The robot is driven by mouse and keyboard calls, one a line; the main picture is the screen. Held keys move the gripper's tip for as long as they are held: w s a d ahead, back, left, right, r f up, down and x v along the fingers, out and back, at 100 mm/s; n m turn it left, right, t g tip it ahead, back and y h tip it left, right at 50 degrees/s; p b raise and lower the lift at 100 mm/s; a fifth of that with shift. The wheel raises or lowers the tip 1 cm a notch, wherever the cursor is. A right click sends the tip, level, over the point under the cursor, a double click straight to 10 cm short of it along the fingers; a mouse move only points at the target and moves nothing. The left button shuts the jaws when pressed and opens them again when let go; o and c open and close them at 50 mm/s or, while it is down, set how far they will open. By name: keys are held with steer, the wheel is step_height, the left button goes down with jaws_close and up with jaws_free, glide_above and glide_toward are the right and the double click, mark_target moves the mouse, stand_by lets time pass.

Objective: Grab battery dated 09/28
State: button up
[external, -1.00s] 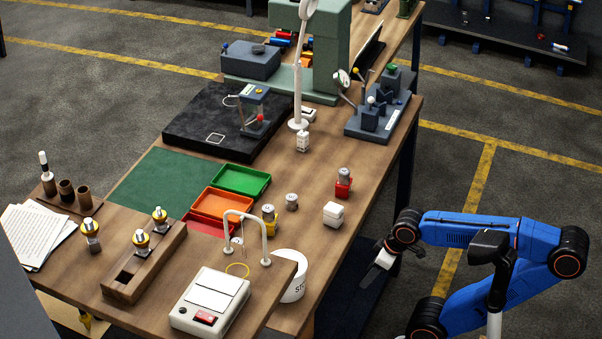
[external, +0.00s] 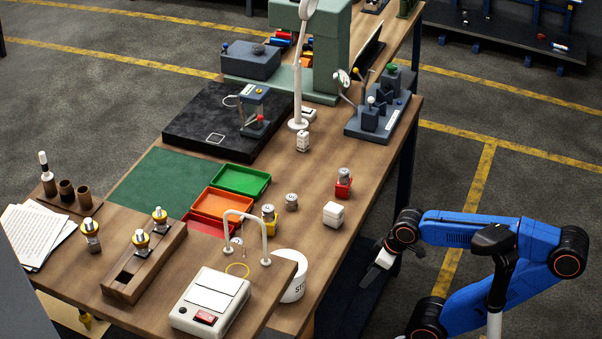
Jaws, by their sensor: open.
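No date can be read on anything in the external view, so I cannot tell which item is the battery dated 09/28. Small white blocks that could be batteries stand on the bench: one at the right edge (external: 333,214) and a smaller one near the lamp foot (external: 303,142). My gripper (external: 371,276) is at the right, beyond the bench's right edge and lower than the items on top. It is open and empty, pointing down to the left. It touches nothing that I can see.
Green tray (external: 240,180), orange tray (external: 221,204) and a red tray lie mid-bench. A red-based cylinder (external: 343,184) stands near the right edge.

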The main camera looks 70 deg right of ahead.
stand_by(0.4)
step_height(320, 180, up, 36)
steer(key=r+m+g+h, duration=0.15)
steer(key=m+g, duration=0.35)
steer(key=m, duration=1.5)
glide_above(302, 133)
steer(key=a, duration=0.2)
steer(key=f, duration=0.5)
steer(key=d+f, duration=0.1)
steer(key=f, duration=0.6)
steer(key=shift+w+d+f, duration=0.1)
steer(key=shift+d+f, duration=0.25)
steer(key=shift+s+d+f, duration=0.1)
steer(key=shift+d+f, duration=0.05)
steer(key=shift+f, duration=1.15)
steer(key=shift+s+d+f, duration=0.1)
steer(key=shift+d+f, duration=0.05)
steer(key=shift+f, duration=1.1)
steer(key=shift+c, duration=0.4)
